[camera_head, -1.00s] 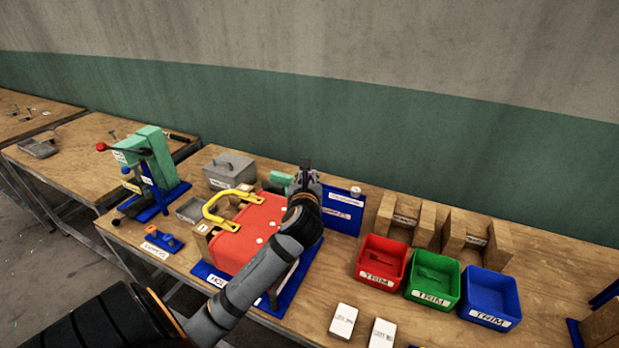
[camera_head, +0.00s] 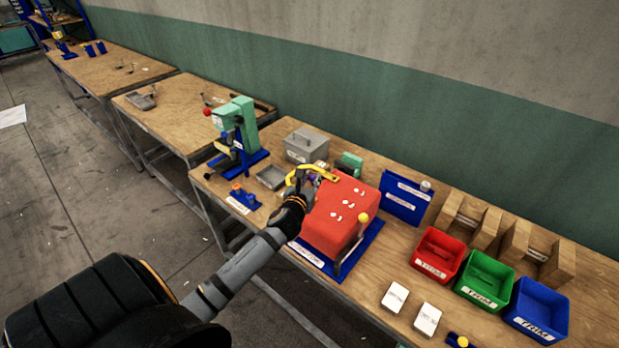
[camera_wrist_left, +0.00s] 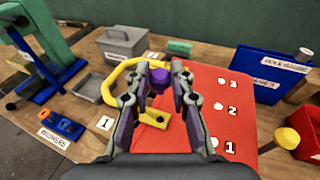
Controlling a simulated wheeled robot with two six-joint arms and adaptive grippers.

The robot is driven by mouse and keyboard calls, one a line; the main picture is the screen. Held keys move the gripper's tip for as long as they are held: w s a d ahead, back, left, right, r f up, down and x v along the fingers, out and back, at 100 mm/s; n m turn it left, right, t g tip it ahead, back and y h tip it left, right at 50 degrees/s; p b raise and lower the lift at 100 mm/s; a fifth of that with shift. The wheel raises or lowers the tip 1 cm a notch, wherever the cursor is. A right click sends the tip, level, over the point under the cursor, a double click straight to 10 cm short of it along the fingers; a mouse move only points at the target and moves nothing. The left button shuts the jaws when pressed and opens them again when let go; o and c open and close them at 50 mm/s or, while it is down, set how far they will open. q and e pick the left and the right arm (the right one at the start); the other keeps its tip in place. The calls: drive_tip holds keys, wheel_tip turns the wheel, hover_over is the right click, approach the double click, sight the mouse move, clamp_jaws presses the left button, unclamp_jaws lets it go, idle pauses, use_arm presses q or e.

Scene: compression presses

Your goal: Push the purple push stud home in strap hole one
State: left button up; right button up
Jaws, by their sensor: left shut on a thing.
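The purple push stud (camera_wrist_left: 160,79) shows between my left fingertips in the left wrist view. My left gripper (camera_wrist_left: 163,72) is shut on it, with its tips above the yellow strap. The yellow strap (camera_wrist_left: 112,83) is a curved band at the left side of the red block (camera_wrist_left: 225,83); it also shows in the head view (camera_head: 327,174). Its near end (camera_wrist_left: 154,118) shows a dark hole between my fingers, beside a white card marked 1 (camera_wrist_left: 105,123). The stud looks apart from that hole. My right gripper is not in view.
A lever with a yellow knob (camera_head: 363,218) stands at the red block's right. A green press (camera_head: 236,125), grey lidded box (camera_head: 306,145) and open grey tray (camera_head: 271,177) stand to the left. A blue signed board (camera_head: 404,198) and red bin (camera_head: 438,255) stand to the right.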

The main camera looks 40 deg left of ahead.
use_arm(q)
drive_tip(key=shift+s+r+p, duration=0.2)
drive_tip(key=shift+p, duration=0.1)
drive_tip(key=shift+f, duration=0.25)
wheel_tip(320, 180, down, 4)
drive_tip(key=b, duration=0.3)
drive_tip(key=shift+w, duration=0.1)
drive_tip(key=shift+f+b, duration=0.5)
drive_tip(key=shift+f, duration=0.3)
drive_tip(key=shift+p, duration=0.35)
drive_tip(key=shift+p, duration=0.35)
